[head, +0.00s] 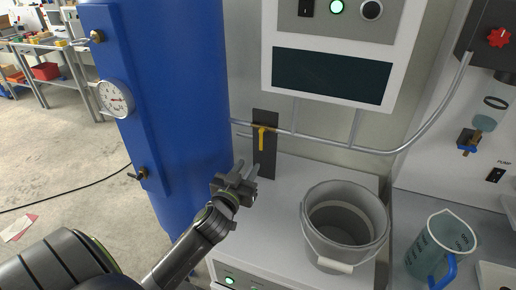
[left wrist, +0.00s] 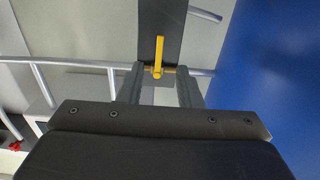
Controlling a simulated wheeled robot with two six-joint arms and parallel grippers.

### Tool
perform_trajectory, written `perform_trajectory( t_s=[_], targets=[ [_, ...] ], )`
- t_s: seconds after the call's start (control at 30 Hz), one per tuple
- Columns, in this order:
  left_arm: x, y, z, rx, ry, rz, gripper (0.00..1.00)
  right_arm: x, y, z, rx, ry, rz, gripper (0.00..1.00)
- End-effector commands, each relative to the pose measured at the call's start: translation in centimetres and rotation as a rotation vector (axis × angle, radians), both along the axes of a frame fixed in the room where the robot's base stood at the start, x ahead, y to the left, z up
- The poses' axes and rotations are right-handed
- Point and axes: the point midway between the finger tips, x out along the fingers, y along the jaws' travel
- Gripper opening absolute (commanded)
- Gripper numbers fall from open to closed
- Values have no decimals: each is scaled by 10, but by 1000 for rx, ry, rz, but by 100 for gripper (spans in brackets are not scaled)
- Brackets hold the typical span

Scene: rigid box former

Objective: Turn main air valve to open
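The main air valve has a yellow lever (head: 262,138) on a black upright plate (head: 265,160), on a thin metal pipe (head: 310,137). In the head view the lever hangs straight down, across the pipe. My left gripper (head: 248,167) is just below and in front of it, with its fingers apart and nothing between them. In the left wrist view the yellow lever (left wrist: 159,50) lies ahead, lined up with the gap between the two fingers of the left gripper (left wrist: 160,80). I cannot tell whether they touch it. My right gripper is not in view.
A blue tank (head: 180,110) with a gauge (head: 115,98) stands close on the left. A grey bucket (head: 344,225) and a clear jug (head: 440,250) stand to the right. A control box (head: 335,50) hangs above the pipe. The white top around the plate's foot is clear.

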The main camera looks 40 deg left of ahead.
Motion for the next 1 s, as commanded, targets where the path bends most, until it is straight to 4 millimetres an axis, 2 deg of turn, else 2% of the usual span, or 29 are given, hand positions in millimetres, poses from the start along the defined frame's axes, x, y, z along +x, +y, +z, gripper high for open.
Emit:
perform_trajectory(
  t_s=[0.1,0.3,0.5,0.93,1.0],
  targets=[
    [23,5,3,2,-1,-1,32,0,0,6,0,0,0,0],
    [56,13,2,1,-1,0,32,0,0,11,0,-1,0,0],
    [77,19,1,1,-1,0,32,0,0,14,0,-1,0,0],
    [85,21,0,1,0,0,32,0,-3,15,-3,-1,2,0],
    [85,21,0,1,0,0,25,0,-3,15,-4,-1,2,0]
  ],
)
